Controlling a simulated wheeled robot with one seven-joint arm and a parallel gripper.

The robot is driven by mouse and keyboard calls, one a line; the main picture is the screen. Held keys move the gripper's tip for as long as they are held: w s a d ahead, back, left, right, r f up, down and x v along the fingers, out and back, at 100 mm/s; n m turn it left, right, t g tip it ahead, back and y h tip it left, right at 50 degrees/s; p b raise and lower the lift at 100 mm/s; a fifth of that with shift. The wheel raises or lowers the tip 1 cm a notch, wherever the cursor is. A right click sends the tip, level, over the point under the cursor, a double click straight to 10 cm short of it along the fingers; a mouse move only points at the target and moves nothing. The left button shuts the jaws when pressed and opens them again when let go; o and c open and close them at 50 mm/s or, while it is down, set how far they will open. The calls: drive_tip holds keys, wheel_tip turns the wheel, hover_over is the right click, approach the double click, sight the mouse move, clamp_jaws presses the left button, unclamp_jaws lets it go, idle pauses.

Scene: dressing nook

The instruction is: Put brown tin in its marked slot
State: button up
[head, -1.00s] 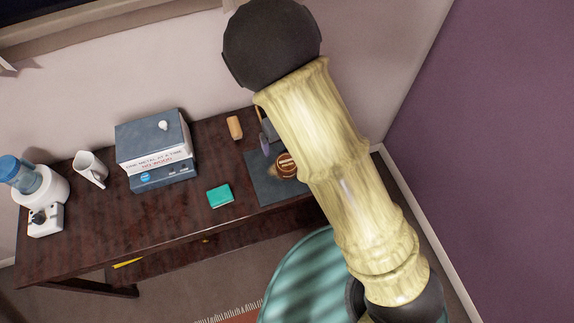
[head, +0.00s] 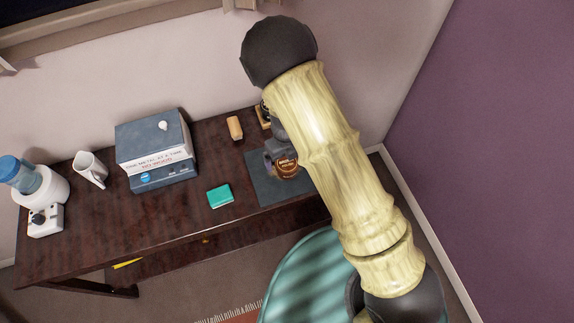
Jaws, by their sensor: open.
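The brown tin (head: 287,168), with a dark label, is on the dark grey mat (head: 265,191) at the right end of the desk. My gripper (head: 281,157) is open, right at the tin's far side; whether its fingers touch the tin I cannot tell. My arm hides part of the gripper and the right part of the mat. A wooden-edged piece (head: 263,116) shows behind the gripper, mostly covered by my arm; I cannot tell whether it holds the marked slot.
On the dark wooden desk (head: 110,230) are a teal box (head: 220,196), a tan cylinder (head: 235,128), stacked books (head: 155,150), a white mug (head: 91,169) and a white appliance with a blue top (head: 35,185). A teal round seat (head: 310,275) stands in front.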

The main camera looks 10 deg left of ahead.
sight(287, 162)
wheel_tip(287, 162, down, 4)
drive_tip(key=shift+d+f, duration=0.1)
drive_tip(key=shift+d, duration=0.05)
idle(0.5)
drive_tip(key=c, duration=1.2)
drive_tip(key=shift+r, duration=0.2)
wheel_tip(287, 162, up, 10)
drive_tip(key=shift+f, duration=0.1)
